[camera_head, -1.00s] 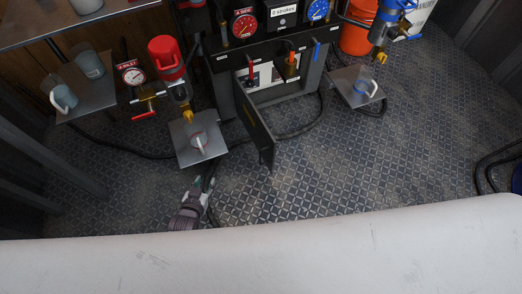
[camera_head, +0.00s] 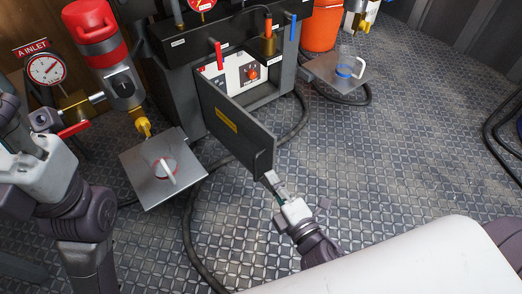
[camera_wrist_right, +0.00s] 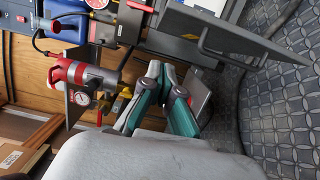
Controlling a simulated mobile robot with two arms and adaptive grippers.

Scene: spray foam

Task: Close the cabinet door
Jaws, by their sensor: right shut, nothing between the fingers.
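The cabinet door (camera_head: 235,128) is a dark panel with a yellow label. It stands open, swung out from the dark cabinet (camera_head: 187,82), and part of the lit interior with a control panel (camera_head: 246,72) shows behind it. My right gripper (camera_head: 271,180) is shut and empty, close to the door's lower free corner; I cannot tell whether it touches. In the right wrist view the right gripper (camera_wrist_right: 162,72) shows its fingers together, with the dark door (camera_wrist_right: 235,42) to the upper right. My left arm comes in at the left; its gripper does not show.
Hoses (camera_head: 190,235) run across the patterned floor. An orange bucket (camera_head: 320,28) stands behind.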

